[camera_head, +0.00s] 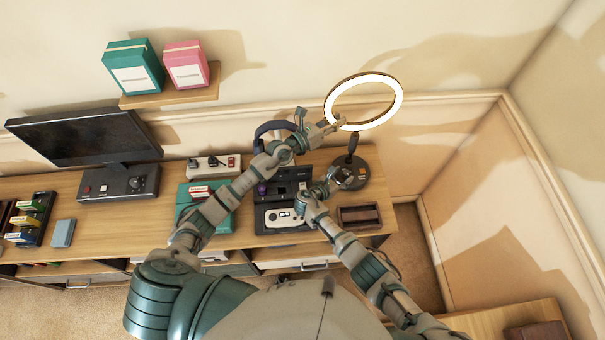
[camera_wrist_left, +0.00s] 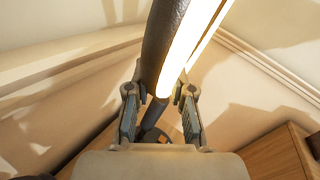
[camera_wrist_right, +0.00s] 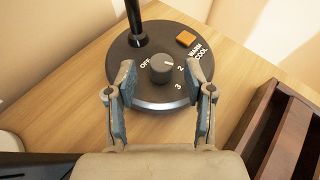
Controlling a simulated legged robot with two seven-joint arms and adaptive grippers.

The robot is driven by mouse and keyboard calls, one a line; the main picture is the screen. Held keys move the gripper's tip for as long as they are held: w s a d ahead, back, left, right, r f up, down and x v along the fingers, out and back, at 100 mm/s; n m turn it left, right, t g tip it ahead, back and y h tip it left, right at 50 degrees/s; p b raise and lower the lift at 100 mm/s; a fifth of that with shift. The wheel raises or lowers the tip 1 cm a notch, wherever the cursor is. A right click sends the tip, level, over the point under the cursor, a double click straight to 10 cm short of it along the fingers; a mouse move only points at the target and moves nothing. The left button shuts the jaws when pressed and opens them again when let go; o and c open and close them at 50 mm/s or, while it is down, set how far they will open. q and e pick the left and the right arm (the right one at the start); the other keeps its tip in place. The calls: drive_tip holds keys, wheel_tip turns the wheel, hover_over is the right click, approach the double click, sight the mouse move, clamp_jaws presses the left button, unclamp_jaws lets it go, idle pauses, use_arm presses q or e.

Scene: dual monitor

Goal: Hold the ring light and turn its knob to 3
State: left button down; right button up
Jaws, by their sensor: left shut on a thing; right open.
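The ring light (camera_head: 399,101) stands lit at the right back of the desk, with its dark round base (camera_head: 372,174) on the desktop. My left gripper (camera_head: 337,124) is shut on the lower part of the ring light, seen close up in the left wrist view (camera_wrist_left: 168,50). The grey knob (camera_wrist_right: 161,70) sits on the base, with OFF, 2, 3, WARM and COOL printed around it. A pale mark on the knob points toward the upper right. My right gripper (camera_wrist_right: 161,82) is open, its fingers on either side of the knob; contact cannot be told.
An orange square (camera_wrist_right: 186,39) is on the base. A brown wooden tray (camera_head: 376,217) lies near the desk's right edge, close to my right gripper. A dark console (camera_head: 268,185), headphones (camera_head: 263,129) and a power strip (camera_head: 205,172) stand left. A monitor (camera_head: 75,135) is further left.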

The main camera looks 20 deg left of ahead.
drive_tip(key=shift+x, duration=0.95)
drive_tip(key=n+y, duration=0.1)
drive_tip(key=y, duration=0.1)
drive_tip(key=n+t+y, duration=0.1)
drive_tip(key=n, duration=0.1)
drive_tip(key=shift+s+d+y, duration=0.1)
drive_tip(key=shift+d+y, duration=0.25)
drive_tip(key=shift+y, duration=0.05)
drive_tip(key=n+y, duration=0.5)
drive_tip(key=y, duration=0.1)
drive_tip(key=shift+d+n, duration=0.3)
drive_tip(key=shift+n, duration=0.1)
drive_tip(key=shift+y, duration=0.4)
drive_tip(key=v, duration=0.8)
drive_tip(key=a+r+v, duration=0.1)
drive_tip(key=v, duration=0.3)
drive_tip(key=s+a+r+n+g+y, duration=0.3)
drive_tip(key=a+r+n+g+y, duration=0.3)
drive_tip(key=a+r+y, duration=0.5)
drive_tip(key=a+r+g, duration=0.1)
drive_tip(key=a+g, duration=0.1)
drive_tip(key=a, duration=0.2)
drive_tip(key=shift+a+n+y, duration=0.3)
drive_tip(key=shift+a+n, duration=0.1)
